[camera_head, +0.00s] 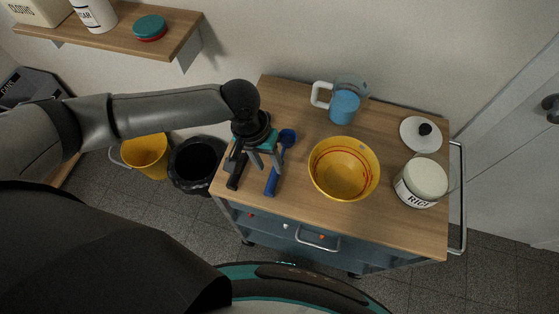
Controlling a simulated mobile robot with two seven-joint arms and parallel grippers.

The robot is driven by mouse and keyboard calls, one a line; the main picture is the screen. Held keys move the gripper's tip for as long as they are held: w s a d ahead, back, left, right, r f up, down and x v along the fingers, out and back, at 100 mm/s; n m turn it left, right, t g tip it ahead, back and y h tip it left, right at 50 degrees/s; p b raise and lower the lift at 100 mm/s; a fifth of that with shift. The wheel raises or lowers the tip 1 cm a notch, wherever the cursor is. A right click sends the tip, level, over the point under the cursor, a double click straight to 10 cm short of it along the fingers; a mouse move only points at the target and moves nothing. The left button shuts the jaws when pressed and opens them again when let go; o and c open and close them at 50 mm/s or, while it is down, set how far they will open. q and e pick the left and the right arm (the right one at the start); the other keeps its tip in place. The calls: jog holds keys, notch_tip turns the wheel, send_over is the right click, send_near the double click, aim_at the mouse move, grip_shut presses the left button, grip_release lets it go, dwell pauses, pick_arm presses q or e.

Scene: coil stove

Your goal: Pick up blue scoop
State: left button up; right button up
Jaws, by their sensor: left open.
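The blue scoop (272,181) lies on the wooden top of the cart, left of the yellow bowl. Its round head (288,137) is at the far end and its handle points toward the front edge. My left gripper (266,163) is above the scoop, pointing down, with its fingers apart around the handle area. Whether the fingers touch the scoop cannot be told. The gripper hides part of the scoop's middle. My right gripper is not in view.
The yellow bowl (343,169) stands to the right. A wall shelf (170,40) is at upper left.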

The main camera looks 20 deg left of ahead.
aim_at(273, 177)
pick_arm(q)
jog(key=f, duration=0.3)
jog(key=d+f, duration=0.1)
jog(key=f, duration=0.1)
jog(key=shift+s+f+b, duration=0.1)
jog(key=shift+s+b, duration=0.15)
jog(key=shift+b, duration=0.15)
grip_shut()
dwell(1.0)
